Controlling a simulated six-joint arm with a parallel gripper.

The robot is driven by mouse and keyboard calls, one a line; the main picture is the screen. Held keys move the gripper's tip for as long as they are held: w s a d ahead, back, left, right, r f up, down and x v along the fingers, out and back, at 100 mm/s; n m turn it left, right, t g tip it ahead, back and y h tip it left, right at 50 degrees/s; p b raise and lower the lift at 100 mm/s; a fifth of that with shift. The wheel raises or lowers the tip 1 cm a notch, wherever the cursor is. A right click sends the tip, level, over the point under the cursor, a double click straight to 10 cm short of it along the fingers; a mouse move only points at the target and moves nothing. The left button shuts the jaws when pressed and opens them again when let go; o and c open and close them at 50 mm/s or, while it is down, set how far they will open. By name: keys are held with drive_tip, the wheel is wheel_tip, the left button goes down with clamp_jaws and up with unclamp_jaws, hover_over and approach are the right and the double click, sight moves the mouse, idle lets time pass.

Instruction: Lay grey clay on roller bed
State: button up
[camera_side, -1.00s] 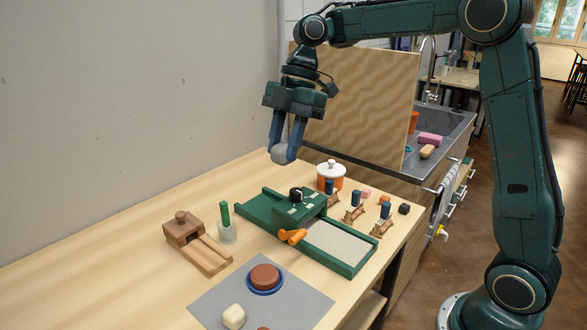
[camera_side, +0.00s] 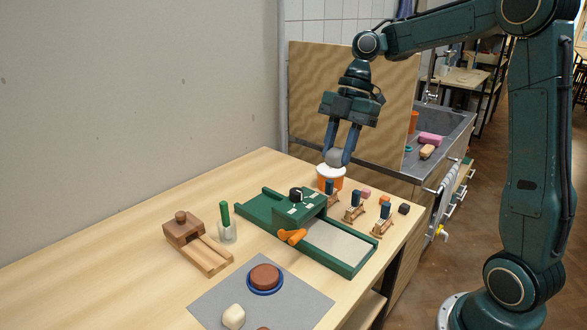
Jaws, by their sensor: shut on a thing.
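My gripper (camera_side: 340,153) is shut on the grey clay (camera_side: 335,158), a rounded lump held between its blue fingers. It is in the air, and in the picture it overlaps the top of the white-and-orange pot (camera_side: 330,177). I cannot tell whether the clay is above or in front of the pot. The green roller bed (camera_side: 259,210) stands on the table, left of and nearer than the gripper. It has a roller housing with a black knob, an orange handle and a pale bed surface (camera_side: 338,243) at right. No clay lies on the visible bed.
A grey mat (camera_side: 217,297) holds a brown clay disc (camera_side: 265,277) on a blue dish and a cream lump (camera_side: 233,316). A wooden tool (camera_side: 183,230) and a green-handled tool in a cup (camera_side: 227,235) stand left of the bed. The table's left is clear.

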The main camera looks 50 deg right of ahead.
wheel_tip(320, 180, down, 15)
drive_tip(key=shift+f, duration=0.15)
idle(0.4)
drive_tip(key=shift+f, duration=0.1)
drive_tip(key=shift+f, duration=2.05)
drive_tip(key=shift+f, duration=0.1)
drive_tip(key=o, duration=1)
drive_tip(key=v, duration=1.2)
